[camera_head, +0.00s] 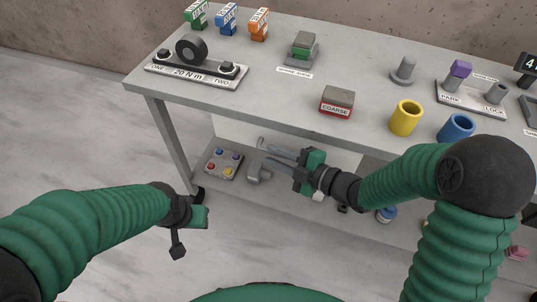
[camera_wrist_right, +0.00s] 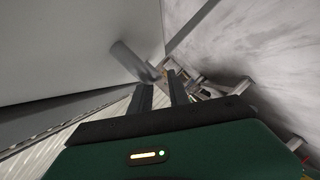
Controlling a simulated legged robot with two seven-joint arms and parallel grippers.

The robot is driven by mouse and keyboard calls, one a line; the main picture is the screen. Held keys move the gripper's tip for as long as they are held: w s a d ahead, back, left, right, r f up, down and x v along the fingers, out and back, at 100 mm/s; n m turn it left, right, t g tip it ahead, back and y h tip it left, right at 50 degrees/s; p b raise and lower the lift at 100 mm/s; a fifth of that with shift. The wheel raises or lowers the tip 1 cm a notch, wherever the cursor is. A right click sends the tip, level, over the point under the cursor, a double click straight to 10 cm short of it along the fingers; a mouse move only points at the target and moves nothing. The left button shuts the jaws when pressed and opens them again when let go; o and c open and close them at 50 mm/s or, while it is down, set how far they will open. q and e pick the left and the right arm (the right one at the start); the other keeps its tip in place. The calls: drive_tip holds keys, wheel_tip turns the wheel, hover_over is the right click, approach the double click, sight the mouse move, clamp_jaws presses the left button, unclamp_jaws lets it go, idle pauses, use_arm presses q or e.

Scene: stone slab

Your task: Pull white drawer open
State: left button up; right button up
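The white drawer (camera_head: 236,133) is under the tabletop, its pale front partly hidden by my right arm and gripper. A light grey bar, apparently its handle (camera_head: 274,147), runs along the front. My right gripper (camera_head: 271,156) is in front of the drawer, with its fingers pointing left, close to the bar. In the right wrist view, the two dark fingers (camera_wrist_right: 161,85) are apart, and a grey rounded bar (camera_wrist_right: 129,59) extends to just past the fingertips; contact cannot be told. My left gripper (camera_head: 188,222) is in free space left of the table, its fingers hardly visible.
The grey workbench (camera_head: 300,100) carries a torque fixture (camera_head: 196,72), a red COARSE block (camera_head: 337,101), a yellow cup (camera_head: 405,117) and a blue cup (camera_head: 456,128). A button box (camera_head: 223,163) and a hammer-like tool (camera_head: 257,172) lie on the lower shelf. A table leg (camera_head: 170,140) stands at left.

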drive_tip(key=shift+w+a+f, duration=0.3)
drive_tip(key=shift+w+f, duration=0.1)
drive_tip(key=shift+w, duration=0.35)
drive_tip(key=shift+w+d, duration=0.1)
drive_tip(key=shift+d, duration=0.55)
drive_tip(key=shift+a, duration=0.75)
clamp_jaws()
use_arm(q)
drive_tip(key=shift+d+f, duration=0.15)
drive_tip(key=shift+d, duration=0.55)
use_arm(e)
drive_tip(key=shift+d, duration=0.1)
drive_tip(key=shift+d, duration=0.1)
drive_tip(key=shift+d+f, duration=0.1)
